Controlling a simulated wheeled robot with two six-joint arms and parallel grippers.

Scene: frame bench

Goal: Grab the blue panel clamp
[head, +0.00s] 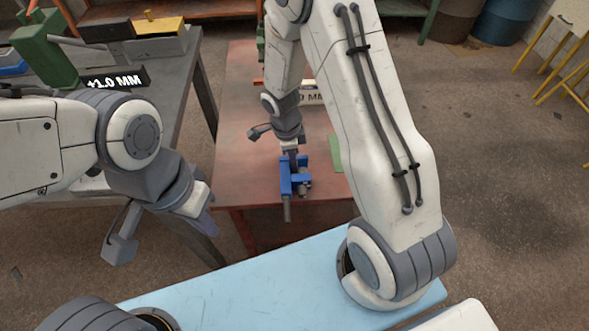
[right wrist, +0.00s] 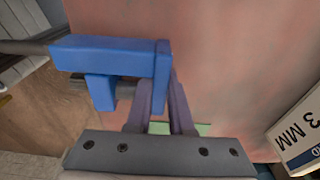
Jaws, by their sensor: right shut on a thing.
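The blue panel clamp (head: 286,180) is at the near part of the red-topped bench, with a grey bar pointing toward me. My right gripper (head: 292,158) is shut on the clamp from above. In the right wrist view the blue clamp (right wrist: 110,58) spans the upper left, and the dark fingers (right wrist: 163,92) meet its right end; part of the grip is hidden behind the clamp. My left gripper (head: 207,219) hangs at the left, apart from the clamp, beside the grey table; its finger opening is not clear.
The red bench (head: 238,130) carries a green flat piece (head: 336,152) and a white labelled block (head: 315,92), partly behind my right arm. A grey table (head: 182,100) at left holds a "+1.0 MM" block (head: 115,78) and green equipment (head: 45,45).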

